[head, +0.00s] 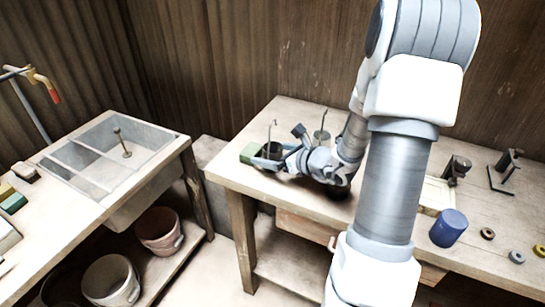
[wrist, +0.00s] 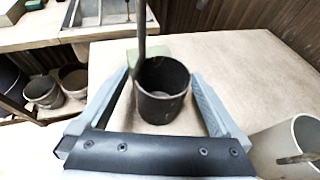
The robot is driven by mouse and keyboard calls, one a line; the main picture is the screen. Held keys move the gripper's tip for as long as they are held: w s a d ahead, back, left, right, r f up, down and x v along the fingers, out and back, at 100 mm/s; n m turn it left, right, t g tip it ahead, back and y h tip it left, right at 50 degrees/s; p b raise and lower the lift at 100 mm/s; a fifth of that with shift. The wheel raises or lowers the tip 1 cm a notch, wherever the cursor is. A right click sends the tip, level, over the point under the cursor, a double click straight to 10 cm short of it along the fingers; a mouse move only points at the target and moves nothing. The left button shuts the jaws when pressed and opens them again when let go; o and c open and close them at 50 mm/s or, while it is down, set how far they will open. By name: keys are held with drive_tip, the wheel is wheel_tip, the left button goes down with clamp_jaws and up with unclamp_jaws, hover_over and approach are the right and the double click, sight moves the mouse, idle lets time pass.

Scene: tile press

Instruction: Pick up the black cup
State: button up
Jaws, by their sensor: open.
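The black cup (wrist: 162,108) stands upright on the wooden table between the two fingers of my gripper (wrist: 161,76) in the wrist view. A thin dark rod rises at its far left rim and seems to stand in it. The fingers are open, one on each side of the cup, with a visible gap at the right; contact on the left is hard to tell. In the head view the cup (head: 272,150) is at the table's left end, partly hidden by my gripper (head: 264,160).
A green block (wrist: 150,53) lies just beyond the cup. A grey pot (wrist: 290,142) with a stick stands to the right. A blue cylinder (head: 449,228) and small rings (head: 487,233) lie on the table's right part. A sink bench (head: 160,135) stands left.

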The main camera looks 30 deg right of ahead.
drive_tip(key=shift+c, duration=0.2)
drive_tip(key=c, duration=1.5)
drive_tip(key=shift+r, duration=0.1)
